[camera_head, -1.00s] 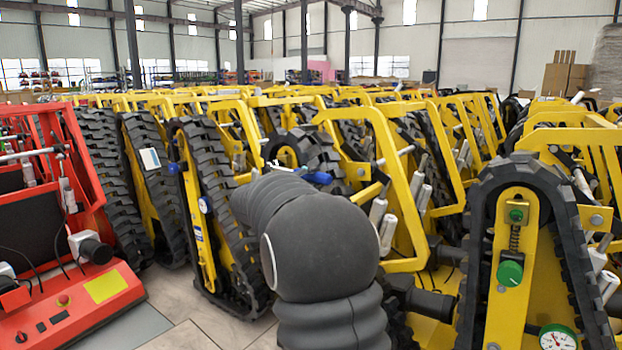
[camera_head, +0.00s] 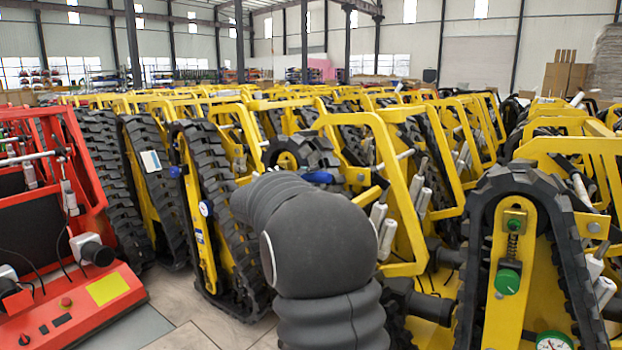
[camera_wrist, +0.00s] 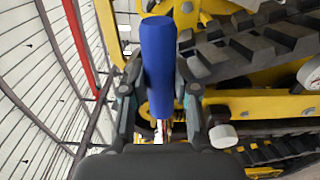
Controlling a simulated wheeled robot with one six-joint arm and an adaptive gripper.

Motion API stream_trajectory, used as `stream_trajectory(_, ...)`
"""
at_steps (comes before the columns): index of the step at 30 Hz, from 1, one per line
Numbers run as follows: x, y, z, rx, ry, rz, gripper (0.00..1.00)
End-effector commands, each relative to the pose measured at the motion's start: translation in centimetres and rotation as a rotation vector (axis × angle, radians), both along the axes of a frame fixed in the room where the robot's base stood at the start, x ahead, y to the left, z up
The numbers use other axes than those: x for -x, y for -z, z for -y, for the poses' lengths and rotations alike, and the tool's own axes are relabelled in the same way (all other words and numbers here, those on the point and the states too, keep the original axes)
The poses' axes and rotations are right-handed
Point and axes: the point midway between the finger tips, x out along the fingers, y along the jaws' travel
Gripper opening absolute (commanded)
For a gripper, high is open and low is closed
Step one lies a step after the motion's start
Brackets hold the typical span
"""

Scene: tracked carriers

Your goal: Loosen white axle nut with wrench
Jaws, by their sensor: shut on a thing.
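My gripper (camera_wrist: 158,75) is shut on a blue cylindrical handle (camera_wrist: 157,45), which stands upright between the two fingers in the wrist view. I take it to be the wrench's; its working end is not clear. In the head view, blue shows just beyond my dark padded arm (camera_head: 318,177), which hides most of my gripper. A tracked carrier (camera_wrist: 215,55) with black treads and yellow frame lies close to the right of the handle in the wrist view. I cannot make out the white axle nut with certainty, or whether the wrench touches it.
Yellow tracked carriers (camera_head: 345,122) stand in tight rows ahead and to the right. One carrier (camera_head: 517,235) with a green knob and gauge is close at right. A red machine (camera_head: 85,305) stands at left. Some bare floor (camera_head: 190,335) shows at the lower left.

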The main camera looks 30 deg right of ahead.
Motion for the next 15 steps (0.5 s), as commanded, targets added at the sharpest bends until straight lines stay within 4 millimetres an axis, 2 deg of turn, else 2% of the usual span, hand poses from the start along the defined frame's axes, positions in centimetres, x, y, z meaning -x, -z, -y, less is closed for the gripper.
stream_trajectory(7, -0.14, -1.3, -0.07, 0.02, 0.0, -0.051, 0.0)
stream_trajectory(15, -0.19, -1.36, -0.09, 0.028, 0.0, -0.074, 0.0)
